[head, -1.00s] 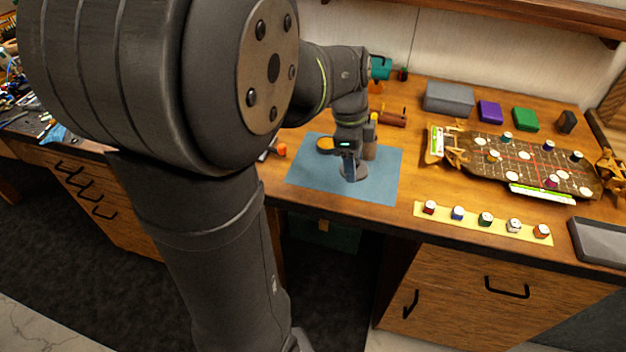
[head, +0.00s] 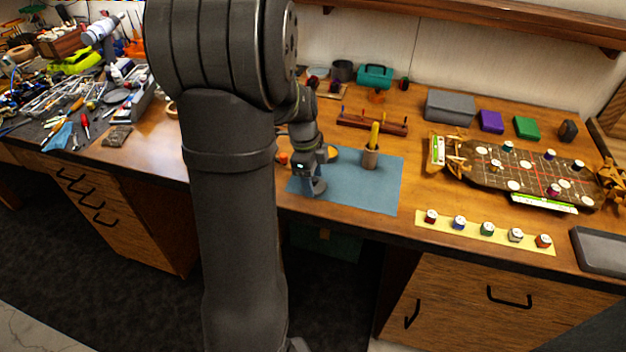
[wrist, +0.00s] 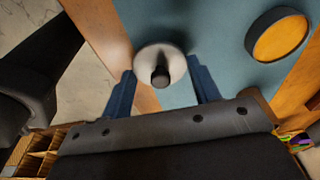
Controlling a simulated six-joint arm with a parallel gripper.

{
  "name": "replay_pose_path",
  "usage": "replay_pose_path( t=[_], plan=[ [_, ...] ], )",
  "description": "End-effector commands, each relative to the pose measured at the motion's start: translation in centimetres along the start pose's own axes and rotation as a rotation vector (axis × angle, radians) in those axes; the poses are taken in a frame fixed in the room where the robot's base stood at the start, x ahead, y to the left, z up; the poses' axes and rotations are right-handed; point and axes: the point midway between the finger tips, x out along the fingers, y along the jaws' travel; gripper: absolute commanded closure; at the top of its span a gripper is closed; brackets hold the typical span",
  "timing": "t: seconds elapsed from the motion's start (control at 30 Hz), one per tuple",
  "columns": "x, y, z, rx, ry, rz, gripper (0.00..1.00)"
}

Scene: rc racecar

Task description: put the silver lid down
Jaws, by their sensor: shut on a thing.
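The silver lid (wrist: 149,56) is a round pale disc with a dark knob, seen from above in the wrist view. My gripper (wrist: 160,68) has one blue finger on either side of it and is shut on it. In the head view the lid (head: 316,189) is under my gripper (head: 311,181), over the left front part of the blue mat (head: 345,192). Whether it touches the mat is hard to tell. A round dark container with an orange top (wrist: 282,37) is to the right in the wrist view, partly hidden behind my gripper in the head view.
A yellow strip (head: 470,229) with several small pots lies at right. The mat's right front is clear.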

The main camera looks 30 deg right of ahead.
Motion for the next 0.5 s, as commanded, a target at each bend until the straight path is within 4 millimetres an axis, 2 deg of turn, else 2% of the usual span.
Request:
replay_pose_path(
  t=[0.1,0.43,0.47,0.5],
  plan=[
    [1.20,0.04,0.15,0.000,0.000,0.001,0.65],
    [1.47,0.02,0.19,0.000,0.000,0.000,0.65],
    [1.51,0.01,0.19,0.000,0.000,0.000,0.42],
    [1.47,0.01,0.19,0.000,0.000,-0.001,0.34]
  ],
)
